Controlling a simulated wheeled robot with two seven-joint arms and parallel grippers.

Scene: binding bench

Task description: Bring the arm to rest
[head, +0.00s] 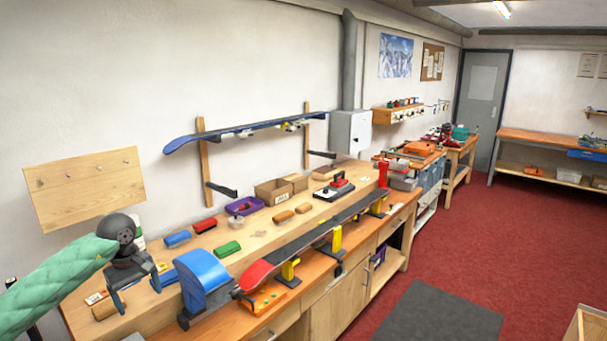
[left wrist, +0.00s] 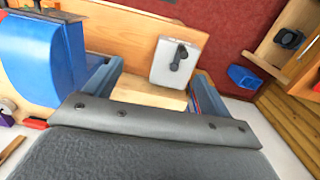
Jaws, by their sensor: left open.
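My left arm comes in from the left, and my left gripper (head: 138,300) is over the near left end of the wooden bench (head: 185,258). Its jaws point down and stand apart, with nothing between them that I can see. In the left wrist view the two fingers of the gripper (left wrist: 153,83) are also spread. A pale plate with a black lever (left wrist: 176,62) shows beyond and between them. Whether the fingertips touch the bench is not clear. My right gripper shows in neither view.
A blue curved block (head: 205,275) stands just right of the gripper. A long dark ski with a red tip (head: 256,275) lies on yellow supports. Brushes, including a green one (head: 228,248), and a purple bin (head: 244,206) sit behind. The red floor (head: 480,245) at right is mostly clear.

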